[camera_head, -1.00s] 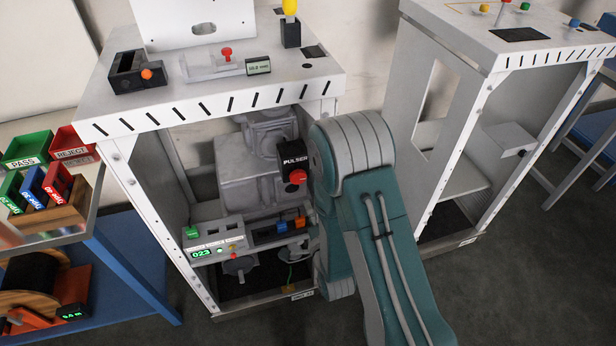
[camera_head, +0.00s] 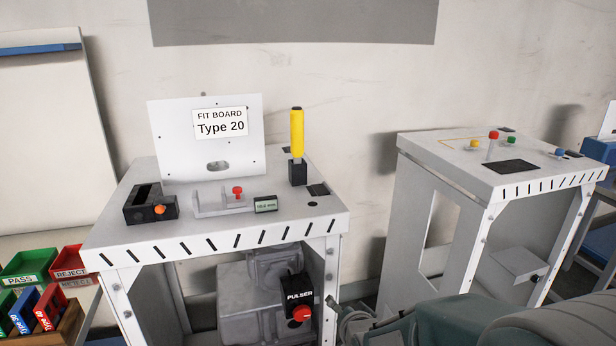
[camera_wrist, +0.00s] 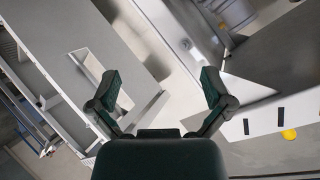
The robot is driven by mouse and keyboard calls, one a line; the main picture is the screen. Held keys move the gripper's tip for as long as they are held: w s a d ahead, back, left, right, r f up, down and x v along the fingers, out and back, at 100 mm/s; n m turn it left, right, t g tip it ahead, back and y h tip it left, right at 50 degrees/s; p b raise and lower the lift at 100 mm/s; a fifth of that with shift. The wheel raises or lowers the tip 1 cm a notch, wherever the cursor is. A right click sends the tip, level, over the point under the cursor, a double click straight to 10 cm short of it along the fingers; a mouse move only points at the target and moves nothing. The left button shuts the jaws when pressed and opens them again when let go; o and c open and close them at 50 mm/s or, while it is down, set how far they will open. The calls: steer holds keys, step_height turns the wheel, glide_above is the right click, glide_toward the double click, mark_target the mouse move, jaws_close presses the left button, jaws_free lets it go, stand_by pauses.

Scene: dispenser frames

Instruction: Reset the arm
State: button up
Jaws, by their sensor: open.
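My gripper (camera_wrist: 160,98) shows in the wrist view with its two dark green fingers spread wide apart and nothing between them. Beyond the fingers, the wrist view is tilted and shows grey-white frame panels and the floor. In the head view my teal and grey arm lies low at the bottom right, and the gripper itself cannot be made out there. The dispenser frame (camera_head: 215,240) with the Type 20 fit board (camera_head: 208,140) stands to the left of my arm. A black pulser box (camera_head: 299,297) with a red knob hangs on its front.
A second white frame (camera_head: 420,160) with coloured knobs stands at the right, behind my arm. A yellow-handled tool (camera_head: 297,132) stands upright in a black holder on the first frame's top. Green PASS (camera_head: 28,268) and red REJECT (camera_head: 72,262) bins sit at the far left.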

steer(key=s+d+r+n+g, duration=0.2)
steer(key=s+r, duration=0.1)
steer(key=s, duration=0.4)
steer(key=s+d+r+n+g+h, duration=0.1)
steer(key=s+d+r+n+g, duration=0.1)
steer(key=s, duration=0.6)
steer(key=s+d+r+n+g+h, duration=0.1)
steer(key=s+d+r+n+g, duration=0.1)
steer(key=s+r, duration=0.4)
steer(key=shift+s+d+r+n, duration=0.2)
steer(key=shift+s+d+n, duration=0.2)
steer(key=shift+s+d, duration=0.65)
steer(key=shift+s+a, duration=0.15)
steer(key=shift+a, duration=0.2)
